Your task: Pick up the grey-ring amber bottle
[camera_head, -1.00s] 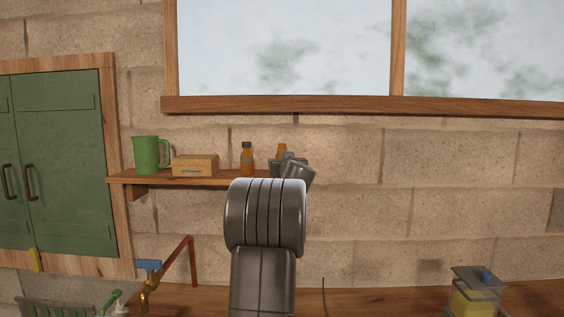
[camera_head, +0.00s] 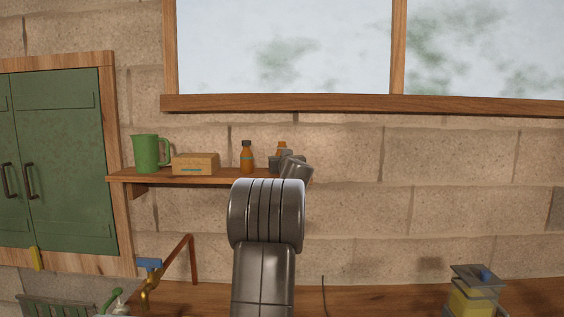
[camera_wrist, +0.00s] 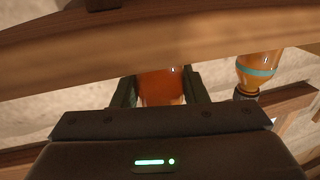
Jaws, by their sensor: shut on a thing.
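An amber bottle (camera_wrist: 163,87) sits between the two jaws of my gripper (camera_wrist: 160,92) in the wrist view, and the jaws are shut on it. In the head view only its orange top (camera_head: 281,144) shows above my gripper (camera_head: 284,160), at the shelf's right end. Its ring is hidden, so I cannot tell the ring's colour. I cannot tell whether its base is clear of the shelf. A second amber bottle (camera_head: 247,157) with a teal band stands on the shelf to the left, and it also shows in the wrist view (camera_wrist: 262,65).
The wooden shelf (camera_head: 215,180) also holds a green jug (camera_head: 146,154) and a tan box (camera_head: 195,164). The window sill (camera_head: 300,105) runs above. A green cabinet (camera_head: 60,160) stands left. A brass tap (camera_head: 148,290) and a yellow-filled container (camera_head: 473,298) are below.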

